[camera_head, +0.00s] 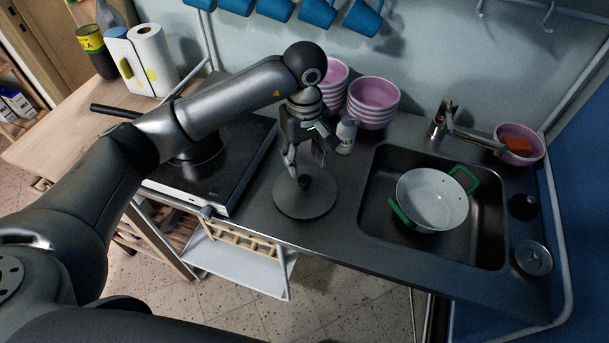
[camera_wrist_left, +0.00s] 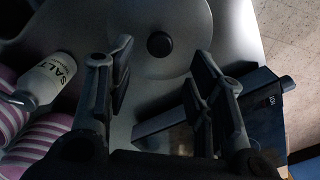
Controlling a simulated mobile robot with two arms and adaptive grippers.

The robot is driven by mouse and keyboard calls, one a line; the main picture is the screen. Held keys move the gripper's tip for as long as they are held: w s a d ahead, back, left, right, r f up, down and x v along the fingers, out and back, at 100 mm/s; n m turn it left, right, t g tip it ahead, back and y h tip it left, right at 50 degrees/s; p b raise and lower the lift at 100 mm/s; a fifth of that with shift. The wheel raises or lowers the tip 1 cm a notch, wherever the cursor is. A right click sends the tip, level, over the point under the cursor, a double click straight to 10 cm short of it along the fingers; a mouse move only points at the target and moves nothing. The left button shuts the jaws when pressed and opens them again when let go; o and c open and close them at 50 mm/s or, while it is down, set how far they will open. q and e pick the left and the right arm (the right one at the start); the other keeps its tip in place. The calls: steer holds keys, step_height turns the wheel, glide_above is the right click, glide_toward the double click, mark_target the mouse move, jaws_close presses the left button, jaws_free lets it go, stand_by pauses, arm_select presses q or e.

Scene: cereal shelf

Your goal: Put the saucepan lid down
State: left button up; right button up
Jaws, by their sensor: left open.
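The saucepan lid (camera_head: 305,202) is a round grey disc with a dark knob. It lies flat on the metal counter between the cooktop and the sink. My left gripper (camera_head: 304,168) is above the lid, with its fingers pointing down near the knob. In the left wrist view the lid (camera_wrist_left: 172,32) shows with its black knob, and the open fingers (camera_wrist_left: 165,75) are apart with nothing between them. The knob lies beyond the fingertips in that view. A saucepan (camera_head: 195,148) stands on the cooktop, partly hidden behind my left arm. My right gripper is not in view.
A salt bottle (camera_head: 346,136) stands close behind the lid, and pink bowls (camera_head: 373,102) are stacked behind it. The sink (camera_head: 376,180) on the right holds a white colander (camera_head: 432,198) with green handles. The cooktop (camera_head: 240,170) is on the left.

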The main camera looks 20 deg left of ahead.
mark_target(305, 179)
arm_select(q)
steer(key=shift+r+b, duration=0.5)
steer(key=shift+r, duration=1.5)
